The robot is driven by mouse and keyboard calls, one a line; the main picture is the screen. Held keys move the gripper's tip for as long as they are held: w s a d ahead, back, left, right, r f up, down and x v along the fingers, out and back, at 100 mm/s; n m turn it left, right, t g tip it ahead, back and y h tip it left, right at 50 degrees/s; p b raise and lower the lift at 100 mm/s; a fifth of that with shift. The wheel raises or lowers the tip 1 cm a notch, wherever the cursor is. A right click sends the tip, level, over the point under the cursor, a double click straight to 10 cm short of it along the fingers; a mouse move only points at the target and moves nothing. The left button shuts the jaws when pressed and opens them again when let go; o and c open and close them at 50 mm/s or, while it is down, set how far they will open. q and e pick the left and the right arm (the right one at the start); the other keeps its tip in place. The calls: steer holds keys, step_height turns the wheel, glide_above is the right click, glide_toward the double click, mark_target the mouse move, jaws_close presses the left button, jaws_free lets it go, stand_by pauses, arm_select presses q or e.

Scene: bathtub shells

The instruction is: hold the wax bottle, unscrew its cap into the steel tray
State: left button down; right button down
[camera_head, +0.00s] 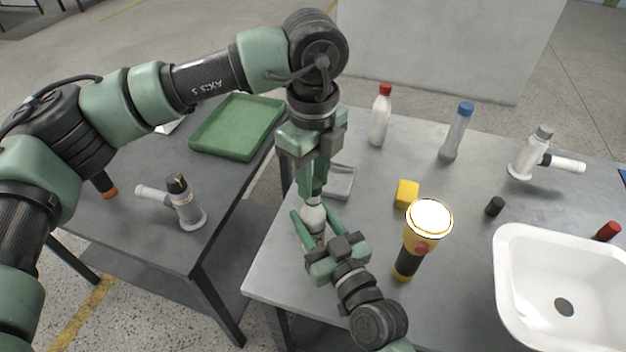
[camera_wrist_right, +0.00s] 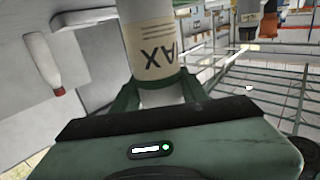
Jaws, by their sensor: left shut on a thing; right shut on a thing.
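The wax bottle (camera_head: 314,217) stands upright at the left edge of the right table, its white shoulder showing between my two grippers. My right gripper (camera_head: 312,236) is shut around its body. The right wrist view shows the bottle (camera_wrist_right: 152,42) with a cream label, its letters inverted, between the fingers of my right gripper (camera_wrist_right: 158,92). My left gripper (camera_head: 313,194) points down from above and is shut at the bottle's top; its fingers hide the cap. The steel tray (camera_head: 341,184) lies on the table just behind and right of the bottle, partly hidden by my left gripper.
A red-capped bottle (camera_head: 379,120) and blue-capped bottle (camera_head: 457,133) stand behind. A white basin (camera_head: 510,290) is at right. The left table holds a green tray (camera_head: 235,127).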

arm_select(q)
steer(key=shift+r, duration=0.35)
steer(key=shift+r, duration=2)
arm_select(e)
steer(key=c, duration=0.7)
jaws_free()
steer(key=shift+s, duration=0.15)
